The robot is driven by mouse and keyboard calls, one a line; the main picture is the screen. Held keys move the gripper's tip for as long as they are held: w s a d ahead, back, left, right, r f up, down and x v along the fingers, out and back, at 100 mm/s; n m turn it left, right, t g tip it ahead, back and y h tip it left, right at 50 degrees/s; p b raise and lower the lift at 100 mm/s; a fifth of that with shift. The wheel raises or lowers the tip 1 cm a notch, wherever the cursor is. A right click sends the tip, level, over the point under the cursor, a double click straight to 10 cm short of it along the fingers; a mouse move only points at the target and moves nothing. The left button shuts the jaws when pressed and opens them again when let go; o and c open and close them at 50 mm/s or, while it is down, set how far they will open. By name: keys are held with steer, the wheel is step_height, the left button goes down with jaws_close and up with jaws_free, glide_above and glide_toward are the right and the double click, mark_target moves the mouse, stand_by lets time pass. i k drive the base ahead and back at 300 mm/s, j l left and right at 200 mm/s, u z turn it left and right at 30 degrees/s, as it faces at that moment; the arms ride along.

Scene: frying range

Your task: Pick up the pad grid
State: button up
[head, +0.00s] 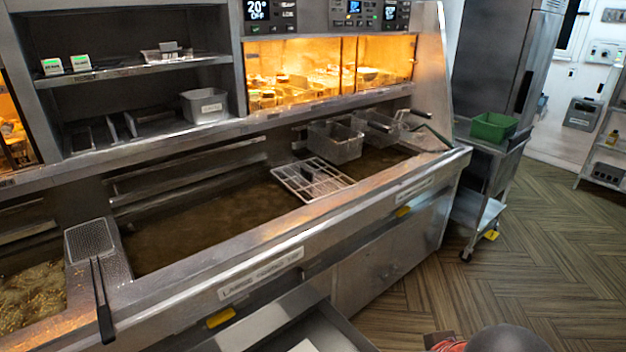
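A pale metal grid (312,180), which looks like the pad grid, lies at the right part of the long fryer vat (210,215). It is a flat rectangular frame with bars and a lighter plate-like part in its middle. Its near edge is close to the vat's front rim. Whether it rests on the rim or in the brown oil I cannot tell. My gripper is not in view, and nothing is seen touching the grid.
Wire baskets (336,140) stand behind the grid, with dark handles at the right. A mesh skimmer (90,240) lies at the left. An open drawer (310,330) juts out below the fryer. A trolley with a green bin (494,127) stands right; the floor (530,250) there is clear.

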mark_target(308, 175)
steer(key=i+l, duration=0.15)
steer(key=l, duration=0.3)
steer(key=i+l+u, duration=0.1)
steer(key=l, duration=0.3)
steer(key=i+l, duration=0.15)
steer(key=l, duration=0.3)
steer(key=i+l+u, duration=0.1)
steer(key=l, duration=0.35)
steer(key=i+l, duration=0.15)
steer(key=l, duration=0.25)
steer(key=i+l+u, duration=0.4)
steer(key=i+l, duration=0.65)
steer(key=i+u, duration=0.1)
steer(key=i, duration=0.7)
